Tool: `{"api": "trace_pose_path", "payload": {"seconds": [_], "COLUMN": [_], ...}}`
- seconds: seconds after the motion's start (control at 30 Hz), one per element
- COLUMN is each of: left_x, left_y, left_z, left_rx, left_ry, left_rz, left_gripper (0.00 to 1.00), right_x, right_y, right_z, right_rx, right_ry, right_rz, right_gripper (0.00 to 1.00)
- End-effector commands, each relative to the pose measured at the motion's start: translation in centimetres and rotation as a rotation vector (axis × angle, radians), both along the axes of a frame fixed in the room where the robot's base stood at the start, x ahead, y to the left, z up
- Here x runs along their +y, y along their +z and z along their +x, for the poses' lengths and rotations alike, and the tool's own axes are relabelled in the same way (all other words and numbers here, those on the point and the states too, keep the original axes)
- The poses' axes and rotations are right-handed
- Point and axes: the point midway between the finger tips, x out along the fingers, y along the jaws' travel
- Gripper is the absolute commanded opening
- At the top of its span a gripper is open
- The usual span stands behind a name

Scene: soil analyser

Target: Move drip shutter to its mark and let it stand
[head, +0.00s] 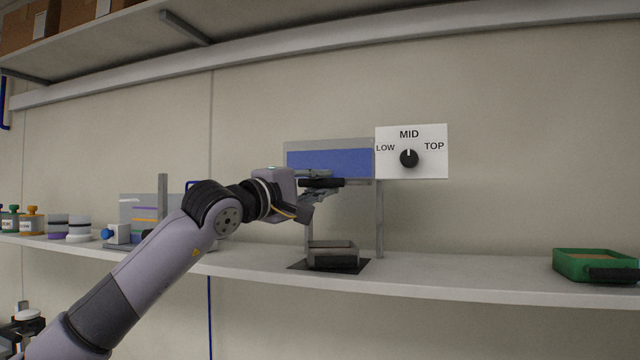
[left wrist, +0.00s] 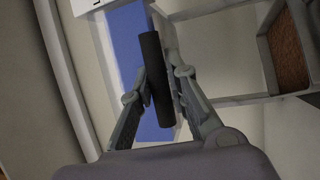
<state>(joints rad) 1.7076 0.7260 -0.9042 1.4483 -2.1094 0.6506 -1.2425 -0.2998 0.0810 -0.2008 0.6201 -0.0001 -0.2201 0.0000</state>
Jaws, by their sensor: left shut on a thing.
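The drip shutter shows as a dark bar-shaped handle (head: 322,183) at the lower front edge of the blue-fronted analyser box (head: 330,163). My left gripper (head: 313,190) reaches it from the left and is shut on this handle. In the left wrist view the black bar (left wrist: 157,80) lies between the two fingers of the left gripper (left wrist: 160,95), with the blue front (left wrist: 128,60) behind it. The shutter's plate is mostly hidden, and I cannot make out its mark. A white panel (head: 428,165) beside the box reads LOW, MID and TOP; its black knob (head: 408,158) points to MID.
A small tray (head: 332,247) stands on a dark mat (head: 362,267) below the box, near grey posts (head: 380,220). A green tray (head: 570,265) stands far right. Jars (head: 58,225) and other items stand left. The shelf (head: 460,275) between the trays is clear.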

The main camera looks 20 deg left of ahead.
Motion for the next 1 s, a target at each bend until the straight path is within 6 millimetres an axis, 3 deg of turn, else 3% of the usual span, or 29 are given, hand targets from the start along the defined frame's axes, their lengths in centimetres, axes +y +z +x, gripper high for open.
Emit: {"api": "trace_pose_path", "payload": {"seconds": [0.13,0.73,1.0], "left_x": [0.0,0.0,0.1], "left_y": [0.0,0.0,-0.4], "left_z": [0.0,-0.1,-3.6], "left_rx": [-0.001,-0.003,-0.005], "left_ry": [0.000,0.001,-0.002], "left_rz": [0.000,0.003,0.002], "left_gripper": [0.00,0.00,0.00], "right_x": [0.0,0.0,0.0], "right_y": [0.0,-0.2,-3.4], "right_z": [0.0,0.0,0.0], "right_rx": [0.000,0.000,0.000], "right_ry": [0.000,-0.001,-0.001], "right_rz": [0.000,0.000,0.000], "right_gripper": [0.40,0.40,0.40]}}
